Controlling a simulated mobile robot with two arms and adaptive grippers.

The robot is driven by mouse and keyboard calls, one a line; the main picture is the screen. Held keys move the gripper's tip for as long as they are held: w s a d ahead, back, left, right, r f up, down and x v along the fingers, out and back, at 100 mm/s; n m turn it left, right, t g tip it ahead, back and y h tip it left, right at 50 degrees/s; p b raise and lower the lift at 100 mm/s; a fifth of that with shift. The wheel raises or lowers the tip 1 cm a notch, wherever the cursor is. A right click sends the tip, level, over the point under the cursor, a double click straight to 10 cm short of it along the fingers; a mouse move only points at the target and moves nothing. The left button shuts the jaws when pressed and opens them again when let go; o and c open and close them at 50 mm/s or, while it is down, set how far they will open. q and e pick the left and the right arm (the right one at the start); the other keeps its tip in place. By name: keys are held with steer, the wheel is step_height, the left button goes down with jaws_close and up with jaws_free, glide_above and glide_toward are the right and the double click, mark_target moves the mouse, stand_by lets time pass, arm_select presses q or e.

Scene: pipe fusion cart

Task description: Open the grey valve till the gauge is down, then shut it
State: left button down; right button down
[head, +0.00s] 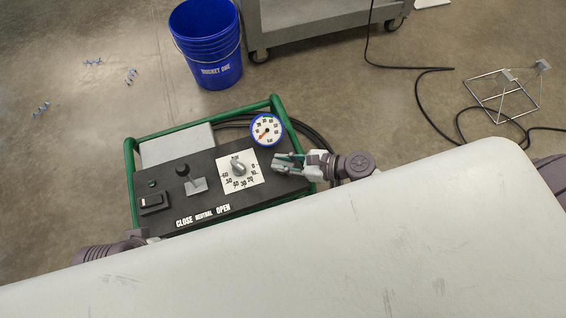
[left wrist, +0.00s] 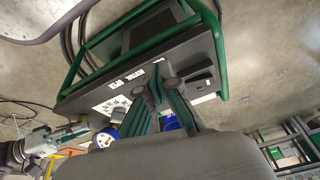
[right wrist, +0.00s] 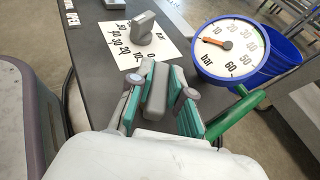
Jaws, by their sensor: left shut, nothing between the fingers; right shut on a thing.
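The grey valve (right wrist: 155,91) shows in the right wrist view as a grey handle between the teal fingers of my right gripper (right wrist: 160,86). In the head view my right gripper (head: 281,163) is shut on it at the panel's right end. The round gauge (head: 267,130) has a blue rim and stands at the back right corner. In the right wrist view the gauge (right wrist: 230,48) has its orange needle pointing left, below the 10 mark. My left gripper (left wrist: 158,90) is shut and empty near the panel's front edge; the head view mostly hides it.
The black panel (head: 215,205) has a grey knob (head: 239,168) on a white numbered plate, a lever (head: 190,178) and a black switch (head: 153,202). A green tube frame (head: 129,160) surrounds it. A blue bucket (head: 208,45) stands behind; cables lie on the floor.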

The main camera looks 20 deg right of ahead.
steer(key=n+g+y, duration=0.2)
steer(key=n+g, duration=0.3)
steer(key=shift+w+b, duration=0.1)
steer(key=shift+b, duration=0.25)
arm_select(q)
steer(key=shift+w+d+f+t, duration=0.15)
steer(key=shift+w+t, duration=0.1)
steer(key=shift+w, duration=0.2)
steer(key=shift+w+d+f+t, duration=0.15)
steer(key=shift+w+t, duration=0.1)
steer(key=shift+w, duration=0.2)
arm_select(e)
steer(key=shift+n+g, duration=1.1)
steer(key=shift+g, duration=0.4)
arm_select(q)
steer(key=shift+w, duration=0.1)
arm_select(e)
steer(key=c, duration=1.1)
jaws_free()
steer(key=v, duration=1.2)
steer(key=shift+f, duration=0.2)
